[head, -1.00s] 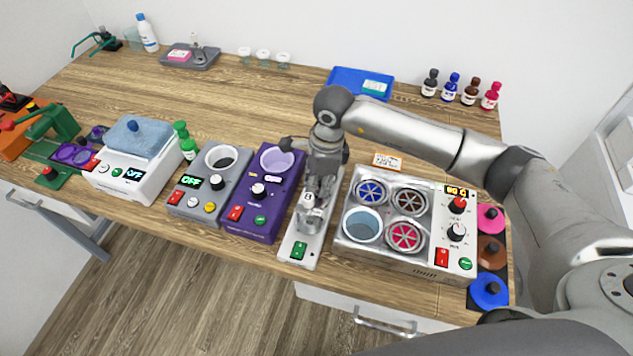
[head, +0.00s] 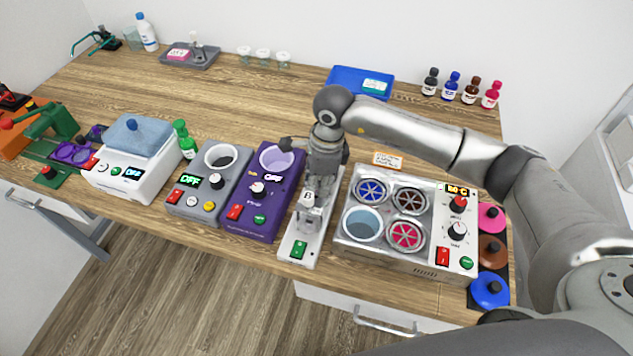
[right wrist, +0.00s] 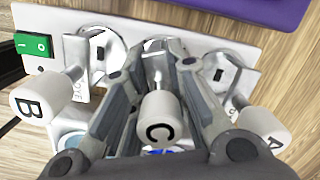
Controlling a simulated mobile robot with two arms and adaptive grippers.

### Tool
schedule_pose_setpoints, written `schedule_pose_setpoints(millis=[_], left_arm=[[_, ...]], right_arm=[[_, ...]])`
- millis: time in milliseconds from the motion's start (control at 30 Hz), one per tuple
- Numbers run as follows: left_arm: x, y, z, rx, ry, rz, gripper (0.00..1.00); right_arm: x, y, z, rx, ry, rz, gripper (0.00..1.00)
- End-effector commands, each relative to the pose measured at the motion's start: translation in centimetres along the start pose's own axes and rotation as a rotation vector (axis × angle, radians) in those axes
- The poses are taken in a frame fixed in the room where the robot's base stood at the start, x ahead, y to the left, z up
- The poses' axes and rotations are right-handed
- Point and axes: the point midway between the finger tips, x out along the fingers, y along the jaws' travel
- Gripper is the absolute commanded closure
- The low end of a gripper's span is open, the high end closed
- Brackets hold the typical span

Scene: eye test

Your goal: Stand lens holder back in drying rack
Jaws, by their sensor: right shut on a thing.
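My right gripper (head: 313,212) points down over a narrow white base (head: 292,246) with a green switch, at the front of the table. In the right wrist view, the base (right wrist: 70,25) carries metal pieces with white handles marked B (right wrist: 38,103), C (right wrist: 158,120) and A (right wrist: 264,130). The right fingers (right wrist: 155,65) are shut on the C-marked piece, below its handle. B and A stand outside the fingers, one on each side. I cannot tell whether the C piece is seated or slightly raised. My left gripper is not in view.
A purple unit (head: 262,205) stands close left of the base. A steel unit (head: 400,262) with several round wells stands close right. Further left are a grey unit (head: 205,195) and a white bath (head: 130,185).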

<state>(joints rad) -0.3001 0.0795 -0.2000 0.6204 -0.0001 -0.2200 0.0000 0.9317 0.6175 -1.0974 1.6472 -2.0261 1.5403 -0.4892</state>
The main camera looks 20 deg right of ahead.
Motion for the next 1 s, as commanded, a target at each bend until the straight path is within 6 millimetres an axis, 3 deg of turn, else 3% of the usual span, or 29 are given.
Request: schedule_pose_setpoints(millis=[100, 133, 300, 533, 667, 1000], left_arm=[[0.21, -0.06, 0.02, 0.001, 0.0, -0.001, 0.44], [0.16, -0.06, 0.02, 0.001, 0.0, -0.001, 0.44], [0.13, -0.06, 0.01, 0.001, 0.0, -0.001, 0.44], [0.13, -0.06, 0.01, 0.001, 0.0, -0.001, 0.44], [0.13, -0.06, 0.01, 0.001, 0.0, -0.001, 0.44], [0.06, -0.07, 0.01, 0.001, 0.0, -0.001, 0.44]], right_arm=[[0.16, -0.01, -0.02, 0.0, 0.0, 0.0, 1.0], [0.11, -0.01, -0.01, 0.0, 0.0, -0.001, 0.81], [0.09, 0.0, -0.02, 0.0, 0.0, 0.0, 0.59], [0.11, 0.0, -0.02, 0.0, 0.0, 0.0, 0.59], [0.13, 0.01, -0.03, 0.0, 0.0, 0.0, 0.44], [-0.02, 0.0, 0.0, 0.0, 0.0, 0.0, 0.44]])
